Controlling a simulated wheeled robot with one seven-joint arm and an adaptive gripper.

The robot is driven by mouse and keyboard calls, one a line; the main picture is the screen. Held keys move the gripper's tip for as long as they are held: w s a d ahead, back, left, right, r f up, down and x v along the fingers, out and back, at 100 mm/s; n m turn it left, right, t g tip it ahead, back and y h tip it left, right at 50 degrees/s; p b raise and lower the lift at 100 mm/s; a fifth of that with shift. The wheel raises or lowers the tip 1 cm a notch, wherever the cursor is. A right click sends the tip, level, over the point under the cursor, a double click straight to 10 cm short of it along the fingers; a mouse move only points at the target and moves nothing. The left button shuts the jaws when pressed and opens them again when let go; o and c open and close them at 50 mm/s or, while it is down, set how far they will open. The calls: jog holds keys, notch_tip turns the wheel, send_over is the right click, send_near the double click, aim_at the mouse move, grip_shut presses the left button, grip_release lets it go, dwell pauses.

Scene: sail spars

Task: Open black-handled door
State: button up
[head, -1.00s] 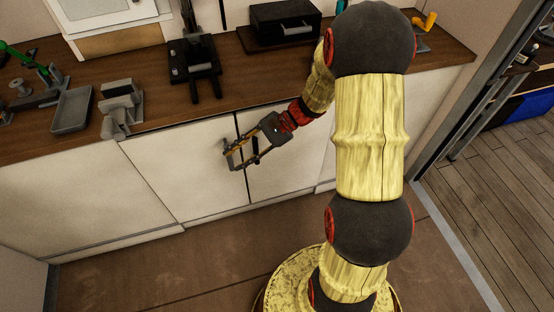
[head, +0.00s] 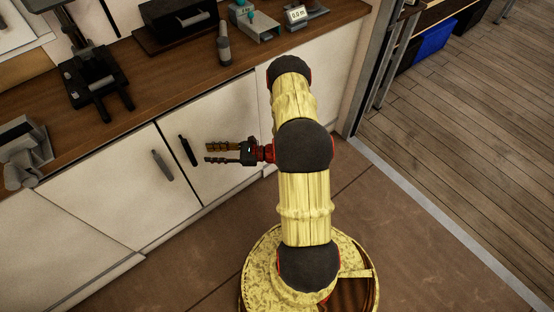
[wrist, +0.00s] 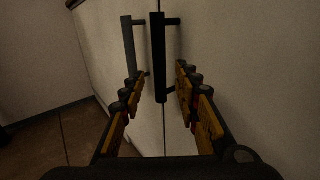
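The black handle (head: 188,150) is an upright bar on the right cabinet door (head: 222,112), close to the seam between two pale doors. That door looks shut. A grey handle (head: 162,165) sits on the left door (head: 112,188). My gripper (head: 207,154) is open and empty, just right of the black handle and pointing at it. In the wrist view, the black handle (wrist: 158,57) shows between and beyond my open fingers (wrist: 158,76), apart from them. The grey handle (wrist: 134,46) stands left of it, partly hidden at its lower end by the left finger.
A wooden counter (head: 140,55) above the doors holds a black device (head: 95,82), a black box (head: 180,22) and small instruments. Brown floor (head: 185,262) in front of the cabinets is clear. A metal frame (head: 376,70) stands at the right.

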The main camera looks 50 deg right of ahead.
jog(key=x, duration=0.8)
jog(key=shift+b, duration=0.3)
jog(key=shift+s, duration=0.1)
jog(key=shift+c, duration=1.2)
jog(key=c, duration=0.5)
grip_shut()
